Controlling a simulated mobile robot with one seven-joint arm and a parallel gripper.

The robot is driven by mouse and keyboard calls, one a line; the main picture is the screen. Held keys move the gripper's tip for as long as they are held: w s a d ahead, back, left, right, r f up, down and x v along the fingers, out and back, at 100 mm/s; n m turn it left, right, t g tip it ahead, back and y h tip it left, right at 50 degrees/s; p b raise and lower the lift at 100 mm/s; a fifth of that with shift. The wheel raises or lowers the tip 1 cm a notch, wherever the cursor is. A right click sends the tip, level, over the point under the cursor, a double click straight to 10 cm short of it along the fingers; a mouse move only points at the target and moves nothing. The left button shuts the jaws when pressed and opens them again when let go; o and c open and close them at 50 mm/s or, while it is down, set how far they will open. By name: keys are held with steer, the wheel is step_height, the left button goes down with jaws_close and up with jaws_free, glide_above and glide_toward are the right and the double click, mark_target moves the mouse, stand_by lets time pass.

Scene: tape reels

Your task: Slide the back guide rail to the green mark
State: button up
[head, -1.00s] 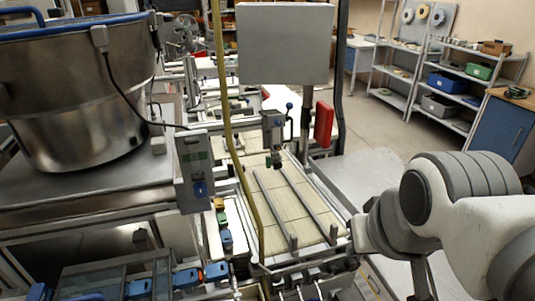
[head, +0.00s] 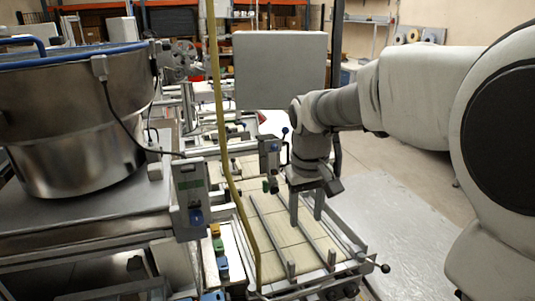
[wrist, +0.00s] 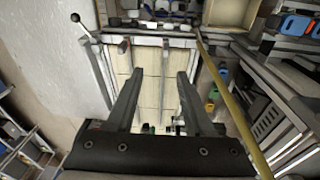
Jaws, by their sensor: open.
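Two parallel grey guide rails lie lengthwise on the cream conveyor bed (head: 270,238). In the head view the left rail (head: 269,232) shows nearly whole, and the right rail (head: 318,246) is partly hidden by my gripper. I cannot tell which is the back one. My gripper (head: 306,218) is open, pointing down over the bed. In the wrist view its fingers (wrist: 160,73) spread above the bed, with one rail (wrist: 165,62) showing between them and the other rail's end (wrist: 123,47) near the left finger. Nothing is visibly held. I cannot make out a green mark on the bed.
A sensor box (head: 269,160) with green knob is close left of my gripper. A black-knobbed lever (head: 384,268) juts out at the front right. A grey tabletop (head: 390,220) is clear.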

mark_target(291, 262)
steer(key=shift+n+g, duration=0.3)
steer(key=shift+g, duration=0.3)
steer(key=w+f, duration=0.1)
steer(key=f, duration=0.6)
steer(key=w+a+f, duration=0.1)
steer(key=w+f, duration=0.1)
steer(key=f, duration=0.5)
steer(key=w+f+p, duration=0.1)
steer(key=f, duration=0.6)
steer(key=shift+w+a+f, duration=0.15)
steer(key=shift+a+f, duration=0.15)
jaws_close()
